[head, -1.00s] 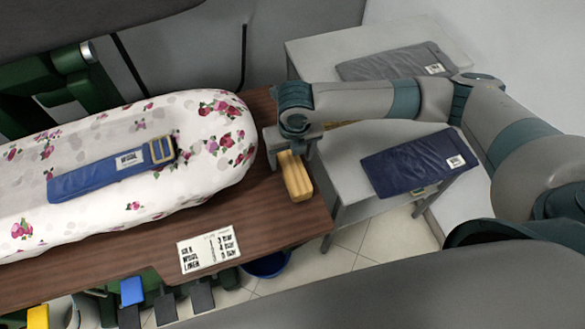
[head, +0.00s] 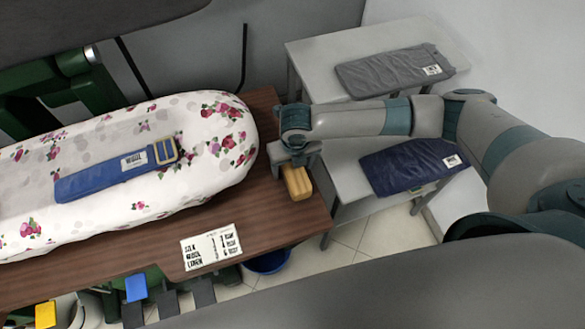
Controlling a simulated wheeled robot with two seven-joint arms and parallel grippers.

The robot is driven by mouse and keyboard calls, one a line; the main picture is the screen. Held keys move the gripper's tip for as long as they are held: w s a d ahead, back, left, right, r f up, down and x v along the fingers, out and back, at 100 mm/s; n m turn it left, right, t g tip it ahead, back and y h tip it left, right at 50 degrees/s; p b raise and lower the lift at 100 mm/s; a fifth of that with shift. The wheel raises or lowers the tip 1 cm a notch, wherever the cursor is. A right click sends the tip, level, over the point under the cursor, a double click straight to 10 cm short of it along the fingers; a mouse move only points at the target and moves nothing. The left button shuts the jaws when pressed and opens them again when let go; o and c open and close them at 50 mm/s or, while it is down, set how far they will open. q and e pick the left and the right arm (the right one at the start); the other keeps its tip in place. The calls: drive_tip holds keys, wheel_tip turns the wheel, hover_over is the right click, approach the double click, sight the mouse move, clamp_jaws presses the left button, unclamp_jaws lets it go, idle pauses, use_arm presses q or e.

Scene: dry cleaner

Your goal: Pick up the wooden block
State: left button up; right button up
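The wooden block (head: 297,184) is a yellowish-tan bar lying near the right end of the brown wooden table (head: 262,205). My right gripper (head: 294,166) is above the far part of the block, pointing down. Its fingers are spread to either side of the block, and some gap seems to show beside it. The gripper hides the block's far end, and I cannot see whether the fingertips touch it. My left gripper is not in view.
A price card (head: 211,247) lies at the front edge. Grey tables at right hold a grey garment (head: 395,70) and a navy one (head: 412,166). A blue bucket (head: 268,263) stands below.

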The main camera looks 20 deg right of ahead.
sight(291, 164)
drive_tip(key=c, duration=1.3)
drive_tip(key=shift+o, duration=0.2)
drive_tip(key=shift+r, duration=0.2)
drive_tip(key=shift+w+r+b, duration=0.1)
drive_tip(key=shift+r+b, duration=0.15)
drive_tip(key=shift+b, duration=0.05)
wheel_tip(291, 164, up, 3)
drive_tip(key=shift+r+b, duration=0.1)
drive_tip(key=shift+b, duration=0.75)
drive_tip(key=shift+s+d+r+b, duration=0.5)
drive_tip(key=shift+s+r, duration=0.65)
drive_tip(key=shift+s, duration=0.75)
drive_tip(key=shift+s+d+r+b, duration=0.5)
drive_tip(key=shift+s+r, duration=0.7)
drive_tip(key=shift+s, duration=0.7)
drive_tip(key=shift+s+d+r+b, duration=0.5)
drive_tip(key=shift+s+r, duration=0.65)
drive_tip(key=shift+s, duration=0.75)
drive_tip(key=shift+d, duration=0.1)
